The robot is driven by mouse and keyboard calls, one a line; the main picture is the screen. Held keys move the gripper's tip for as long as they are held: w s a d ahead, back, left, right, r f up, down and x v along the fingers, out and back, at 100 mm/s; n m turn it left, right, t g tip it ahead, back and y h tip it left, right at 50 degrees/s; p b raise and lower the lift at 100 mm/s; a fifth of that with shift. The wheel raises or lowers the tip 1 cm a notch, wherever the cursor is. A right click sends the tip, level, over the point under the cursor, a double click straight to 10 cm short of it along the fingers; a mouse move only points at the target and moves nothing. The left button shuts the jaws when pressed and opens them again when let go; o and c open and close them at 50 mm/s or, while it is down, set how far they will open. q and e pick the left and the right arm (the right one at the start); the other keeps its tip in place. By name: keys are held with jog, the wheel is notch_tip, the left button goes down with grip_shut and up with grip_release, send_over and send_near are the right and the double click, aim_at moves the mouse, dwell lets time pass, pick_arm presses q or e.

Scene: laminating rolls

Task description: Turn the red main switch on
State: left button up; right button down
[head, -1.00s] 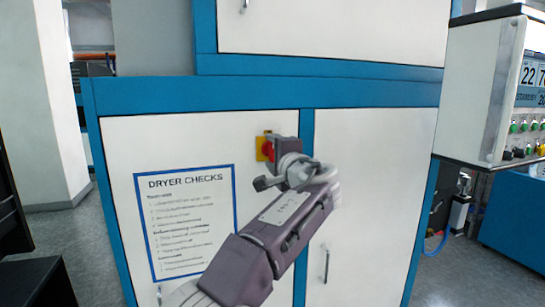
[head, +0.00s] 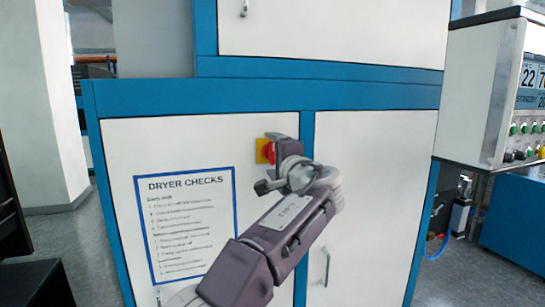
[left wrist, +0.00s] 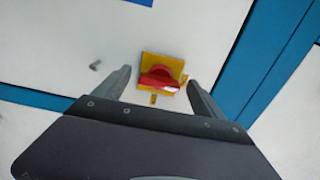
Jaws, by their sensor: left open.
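The red main switch (left wrist: 158,82) is a red rotary knob on a yellow square plate (left wrist: 178,62), mounted on the white cabinet door. In the left wrist view it lies between and just beyond the two open fingers of my left gripper (left wrist: 157,88), with a gap on each side. In the head view the switch (head: 267,149) is partly hidden behind my left gripper (head: 276,148), which is close in front of it. The fingertips' exact distance from the door cannot be told. My right gripper is not in view.
A blue-framed "DRYER CHECKS" sheet (head: 188,230) is on the door left of my arm. A blue frame post (head: 307,130) stands right of the switch. A control panel with several buttons (head: 527,110) hangs at the far right. Door handles stick out below.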

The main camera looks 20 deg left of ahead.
pick_arm(q)
jog(key=b+v, duration=0.2)
jog(key=v, duration=0.6)
jog(key=shift+s, duration=0.2)
jog(key=shift+d, duration=0.1)
